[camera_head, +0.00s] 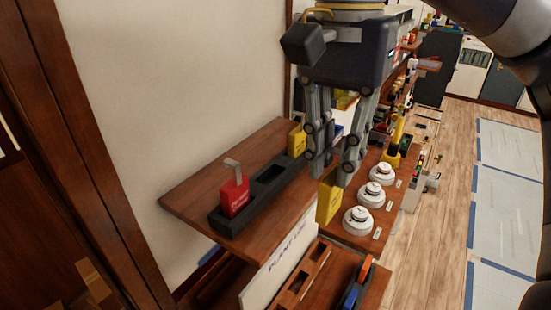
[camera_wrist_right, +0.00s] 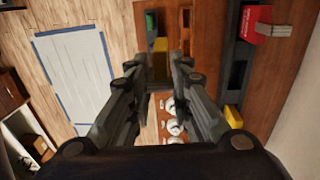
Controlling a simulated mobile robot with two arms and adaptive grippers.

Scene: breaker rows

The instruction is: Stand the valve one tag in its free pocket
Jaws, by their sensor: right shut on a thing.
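My right gripper (camera_head: 335,165) points down and is shut on a yellow tag (camera_head: 329,203), which hangs upright below the fingertips. The tag also shows between the fingers in the right wrist view (camera_wrist_right: 160,62). Its lettering cannot be read. A black pocket tray (camera_head: 248,206) lies on the wooden shelf, to the left of the held tag and apart from it. A red tag (camera_head: 234,196) stands in its near pocket, and another yellow tag (camera_head: 297,140) stands at its far end. An empty pocket (camera_head: 270,173) shows between them. My left gripper is out of view.
Several round white devices (camera_head: 369,195) stand in a row on the wooden surface to the right of the held tag. A white panel with lettering (camera_head: 282,262) stands below the shelf's front edge. A wall (camera_head: 180,90) is behind the shelf.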

